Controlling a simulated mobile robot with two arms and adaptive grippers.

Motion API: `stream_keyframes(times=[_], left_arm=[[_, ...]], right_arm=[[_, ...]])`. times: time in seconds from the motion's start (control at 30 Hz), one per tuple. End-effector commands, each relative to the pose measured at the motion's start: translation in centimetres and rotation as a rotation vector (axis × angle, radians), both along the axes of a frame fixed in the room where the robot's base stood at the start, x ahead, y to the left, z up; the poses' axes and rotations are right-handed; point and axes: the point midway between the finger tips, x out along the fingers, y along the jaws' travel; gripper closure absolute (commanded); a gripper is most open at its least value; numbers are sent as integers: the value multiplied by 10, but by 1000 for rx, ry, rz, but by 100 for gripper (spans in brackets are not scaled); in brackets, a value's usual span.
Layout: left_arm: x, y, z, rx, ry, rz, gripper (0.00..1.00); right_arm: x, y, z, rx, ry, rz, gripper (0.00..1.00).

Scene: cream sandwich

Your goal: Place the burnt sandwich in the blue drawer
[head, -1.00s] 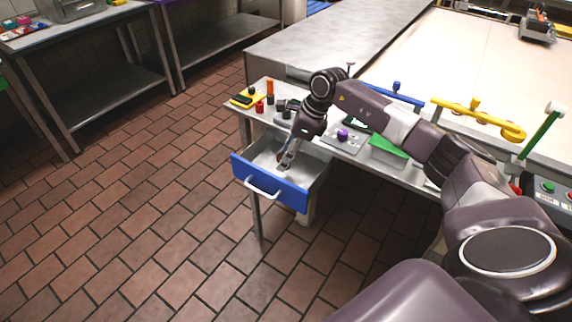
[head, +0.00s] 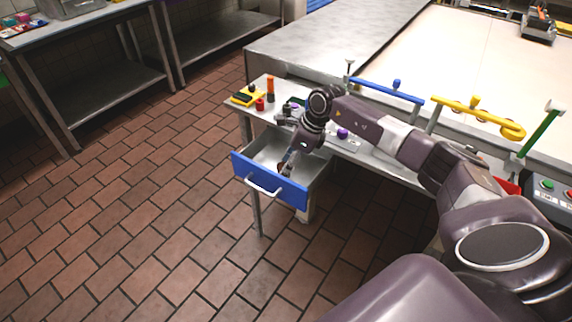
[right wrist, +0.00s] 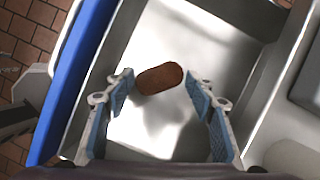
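The burnt sandwich, a dark brown oblong (right wrist: 160,78), shows in the right wrist view inside the blue drawer. It appears to lie on the drawer's bare metal floor, just beyond my fingertips. The drawer (head: 270,183) is pulled open, with a blue front and a white handle; its front also shows in the right wrist view (right wrist: 70,85). In the head view the right gripper (head: 288,160) reaches down into the drawer. My left gripper is not in view.
The metal worktop above the drawer holds a yellow item (head: 247,97), an orange bottle (head: 270,90) and a purple knob (head: 342,133). Blue (head: 385,91) and yellow (head: 470,113) rails stand behind. Open tiled floor (head: 140,220) lies to the left.

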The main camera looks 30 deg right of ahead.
Motion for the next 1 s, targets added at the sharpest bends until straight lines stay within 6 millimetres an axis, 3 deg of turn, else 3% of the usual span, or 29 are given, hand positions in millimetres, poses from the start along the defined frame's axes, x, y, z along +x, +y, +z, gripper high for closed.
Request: stream_keyframes(times=[0.27, 0.7, 1.0], left_arm=[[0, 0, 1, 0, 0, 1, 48], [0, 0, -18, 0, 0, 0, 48], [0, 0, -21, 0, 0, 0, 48]], right_arm=[[-1, -3, 8, -1, -1, -1, 49], [-25, -27, 89, -3, -3, -2, 49], [-33, -33, 114, 0, 0, 1, 49]])
